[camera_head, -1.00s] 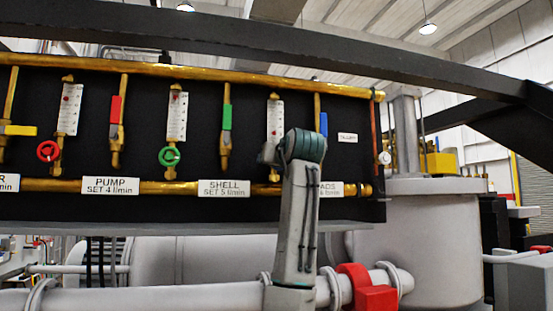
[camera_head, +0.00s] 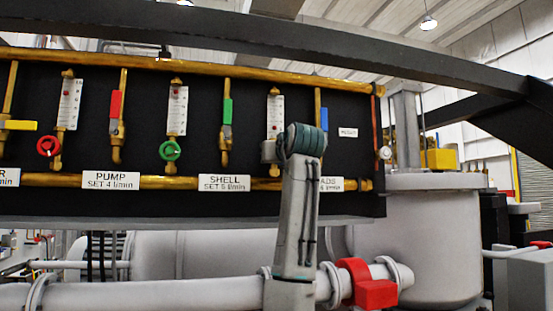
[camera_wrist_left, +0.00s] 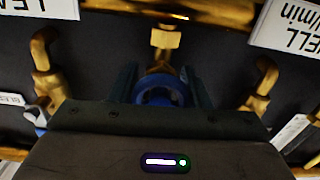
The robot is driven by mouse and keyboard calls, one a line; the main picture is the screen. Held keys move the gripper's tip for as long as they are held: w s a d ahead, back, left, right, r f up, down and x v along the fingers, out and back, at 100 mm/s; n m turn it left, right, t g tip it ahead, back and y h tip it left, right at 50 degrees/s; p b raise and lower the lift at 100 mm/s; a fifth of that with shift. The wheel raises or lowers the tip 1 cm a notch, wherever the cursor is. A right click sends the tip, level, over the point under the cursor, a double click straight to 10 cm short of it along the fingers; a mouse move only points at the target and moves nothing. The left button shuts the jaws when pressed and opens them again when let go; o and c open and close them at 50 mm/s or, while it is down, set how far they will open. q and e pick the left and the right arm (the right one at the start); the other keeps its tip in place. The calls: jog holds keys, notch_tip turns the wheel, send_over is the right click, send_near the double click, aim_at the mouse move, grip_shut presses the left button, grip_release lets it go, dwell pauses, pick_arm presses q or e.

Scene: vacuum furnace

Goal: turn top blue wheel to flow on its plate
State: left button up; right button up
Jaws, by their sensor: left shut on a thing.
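The blue wheel (camera_wrist_left: 160,94) shows in the left wrist view, at the end of a brass fitting. My left gripper (camera_wrist_left: 161,82) has a dark blue finger on each side of it and is shut on it. In the head view my left gripper (camera_head: 269,151) is at the lower end of a white flow tube (camera_head: 275,117), and my wrist hides the wheel. The flow reading is too small to tell. The tube's white plate (camera_head: 331,185) is partly covered by my arm; its visible letters end in "ADS", and the figure cannot be read surely.
A green wheel (camera_head: 170,150) and a red wheel (camera_head: 49,146) sit on neighbouring tubes to the left. Lever valves with green (camera_head: 227,111), red (camera_head: 116,104) and blue (camera_head: 324,119) handles stand between tubes. A grey pipe (camera_head: 150,298) runs below; a dark beam (camera_head: 300,37) crosses above.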

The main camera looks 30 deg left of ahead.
pick_arm(q)
jog(key=shift+f+n+b, duration=0.2)
jog(key=shift+n+b, duration=0.1)
jog(key=shift+n, duration=8.6)
jog(key=o, duration=0.9)
jog(key=shift+c, duration=0.2)
jog(key=shift+o, duration=0.7)
jog(key=shift+r, duration=0.1)
jog(key=shift+s, duration=0.1)
